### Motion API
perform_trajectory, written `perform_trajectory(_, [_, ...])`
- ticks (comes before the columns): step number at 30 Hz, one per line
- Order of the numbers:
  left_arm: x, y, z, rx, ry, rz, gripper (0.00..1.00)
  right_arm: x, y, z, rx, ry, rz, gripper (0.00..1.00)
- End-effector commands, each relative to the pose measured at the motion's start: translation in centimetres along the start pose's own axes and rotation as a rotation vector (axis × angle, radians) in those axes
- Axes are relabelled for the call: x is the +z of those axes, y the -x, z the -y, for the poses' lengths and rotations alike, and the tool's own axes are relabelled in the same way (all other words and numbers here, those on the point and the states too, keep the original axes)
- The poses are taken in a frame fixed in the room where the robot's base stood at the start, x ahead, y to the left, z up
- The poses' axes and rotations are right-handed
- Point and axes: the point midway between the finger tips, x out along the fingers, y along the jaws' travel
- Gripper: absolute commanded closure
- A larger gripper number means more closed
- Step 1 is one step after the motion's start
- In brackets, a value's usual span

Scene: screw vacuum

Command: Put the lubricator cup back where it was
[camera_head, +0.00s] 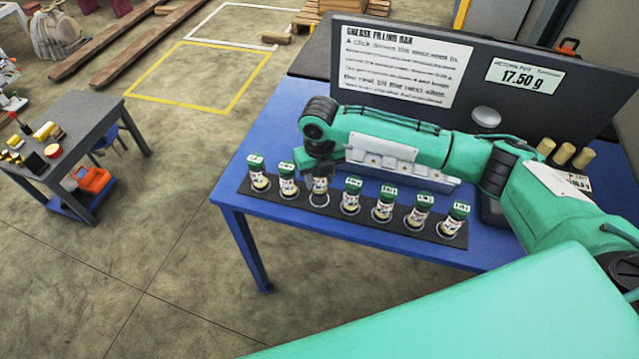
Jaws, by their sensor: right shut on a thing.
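Several lubricator cups with green tops and white labels stand in a row on a dark strip (241,187) on the blue table. My right arm reaches over the table from the right, and its gripper (319,174) points down at the third place from the left. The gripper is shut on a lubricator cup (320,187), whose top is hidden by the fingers. This cup is upright, in line with the row, at or just above its place; I cannot tell whether it touches the strip. The second cup (287,184) and the fourth cup (351,199) stand on either side. My left gripper is out of view.
Behind the arm stands a dark panel (600,95) with a grease filling bay notice (405,67) and a 17.50 g display (522,77). Several brass-coloured cylinders (564,154) stand at the table's right. The blue table's (252,143) left part is bare.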

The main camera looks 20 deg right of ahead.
Motion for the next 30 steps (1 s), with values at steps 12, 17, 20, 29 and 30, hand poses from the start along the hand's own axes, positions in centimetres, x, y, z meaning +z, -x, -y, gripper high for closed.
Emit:
perform_trajectory(12, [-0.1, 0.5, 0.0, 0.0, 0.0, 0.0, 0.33, -0.1, -3.5, 0.0, 0.0, 0.0, -0.001, 0.86])
perform_trajectory(17, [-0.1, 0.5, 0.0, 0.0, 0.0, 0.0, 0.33, -0.1, -3.7, 0.0, 0.0, 0.0, -0.002, 0.86])
perform_trajectory(20, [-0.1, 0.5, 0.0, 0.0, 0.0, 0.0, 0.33, -0.1, -3.7, 0.0, 0.0, 0.0, -0.002, 0.47])
perform_trajectory(29, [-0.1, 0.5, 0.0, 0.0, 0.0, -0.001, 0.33, -0.1, -3.7, 0.0, 0.0, 0.0, -0.002, 0.39])
perform_trajectory(30, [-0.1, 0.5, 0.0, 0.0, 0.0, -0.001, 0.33, -0.1, -3.6, 0.0, 0.0, 0.0, -0.001, 0.39])
